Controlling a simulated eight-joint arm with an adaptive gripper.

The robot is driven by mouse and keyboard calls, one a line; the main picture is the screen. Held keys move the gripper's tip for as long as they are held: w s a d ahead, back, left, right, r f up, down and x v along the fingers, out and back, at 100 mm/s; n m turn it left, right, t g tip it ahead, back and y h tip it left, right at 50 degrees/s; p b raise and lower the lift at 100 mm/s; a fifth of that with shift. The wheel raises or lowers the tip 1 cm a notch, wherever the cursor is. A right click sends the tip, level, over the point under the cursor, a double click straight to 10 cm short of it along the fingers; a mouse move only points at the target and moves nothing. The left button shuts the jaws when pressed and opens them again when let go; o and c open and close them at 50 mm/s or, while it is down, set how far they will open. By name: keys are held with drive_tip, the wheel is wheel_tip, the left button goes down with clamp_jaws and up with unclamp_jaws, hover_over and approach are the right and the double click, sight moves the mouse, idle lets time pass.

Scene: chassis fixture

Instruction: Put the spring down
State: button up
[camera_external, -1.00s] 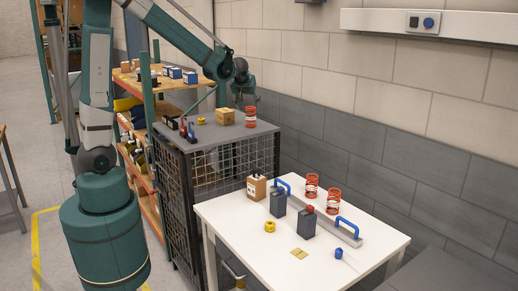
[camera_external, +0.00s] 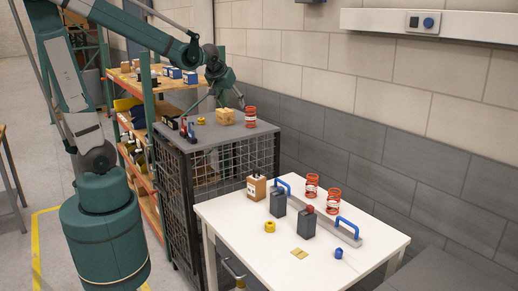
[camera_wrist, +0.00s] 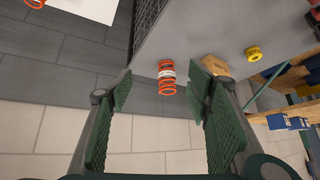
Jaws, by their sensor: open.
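A red-orange spring with a white band (camera_external: 250,117) stands upright on the grey top of the mesh cage (camera_external: 205,140), near its back right edge. It also shows in the wrist view (camera_wrist: 167,77), ahead of the gap between my fingers and apart from them. My gripper (camera_external: 222,98) is open and empty, to the left of the spring and above the cage top. In the wrist view both green fingers of my gripper (camera_wrist: 160,95) are spread wide. Two similar springs stand on the white table, a left one (camera_external: 312,186) and a right one (camera_external: 333,202).
A cardboard box (camera_external: 225,117) and a yellow ring-like part (camera_external: 201,121) are on the cage top left of the spring. Dark items stand at its left edge. A wall is behind.

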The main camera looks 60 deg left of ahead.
drive_tip(key=s+d+f+m+h, duration=0.1)
drive_tip(key=s+d+m+h, duration=0.1)
drive_tip(key=s+d, duration=0.4)
drive_tip(key=s+d+f+m+h, duration=0.1)
drive_tip(key=s+d, duration=0.5)
drive_tip(key=s, duration=1)
drive_tip(key=shift+f+m+t+h, duration=0.3)
drive_tip(key=shift+m+h, duration=0.3)
drive_tip(key=shift+m, duration=0.7)
